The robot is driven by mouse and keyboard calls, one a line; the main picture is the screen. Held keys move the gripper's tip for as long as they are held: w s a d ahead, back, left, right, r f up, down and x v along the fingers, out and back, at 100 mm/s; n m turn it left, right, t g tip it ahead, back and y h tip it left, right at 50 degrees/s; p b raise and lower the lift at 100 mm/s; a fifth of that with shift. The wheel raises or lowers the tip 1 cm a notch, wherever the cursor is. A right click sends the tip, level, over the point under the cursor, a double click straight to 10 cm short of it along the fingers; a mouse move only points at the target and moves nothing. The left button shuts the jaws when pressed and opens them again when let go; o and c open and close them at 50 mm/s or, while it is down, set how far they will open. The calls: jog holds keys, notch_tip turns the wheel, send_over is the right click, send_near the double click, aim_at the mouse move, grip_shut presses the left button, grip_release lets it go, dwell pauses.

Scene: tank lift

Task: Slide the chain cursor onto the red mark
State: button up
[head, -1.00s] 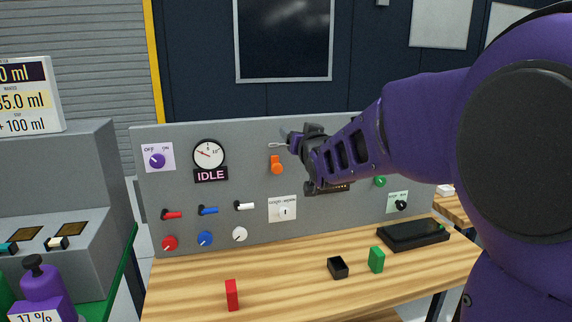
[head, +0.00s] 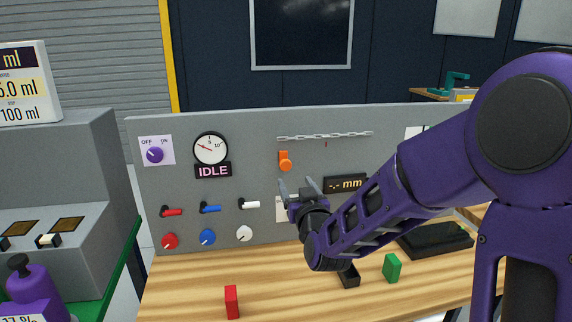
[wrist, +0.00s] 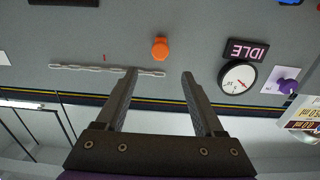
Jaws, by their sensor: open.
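A pale chain (head: 324,136) runs level along the top of the grey panel. A small red mark (head: 326,144) sits just below its middle. An orange knob (head: 285,161) is on the panel just below the chain's left end; I cannot tell if it is joined to the chain. My gripper (head: 297,188) is open and empty, in front of the panel and lower in the head view than the knob. In the wrist view, seen upside down, the knob (wrist: 160,48) shows beyond the gap between the fingers (wrist: 160,76), and one finger covers part of the chain (wrist: 92,68).
A dial (head: 210,149) with an IDLE sign and a purple knob (head: 155,154) are on the panel's left. Red, blue and white levers and knobs sit lower. A mm display (head: 346,184) is right of my gripper. Red (head: 232,302) and green (head: 392,268) blocks stand on the bench.

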aim_at(286, 165)
jog(key=x, duration=1.2)
jog(key=shift+w+a+f+p, duration=0.1)
jog(key=shift+w+p, duration=0.15)
jog(key=shift+p, duration=0.05)
grip_shut()
dwell(0.8)
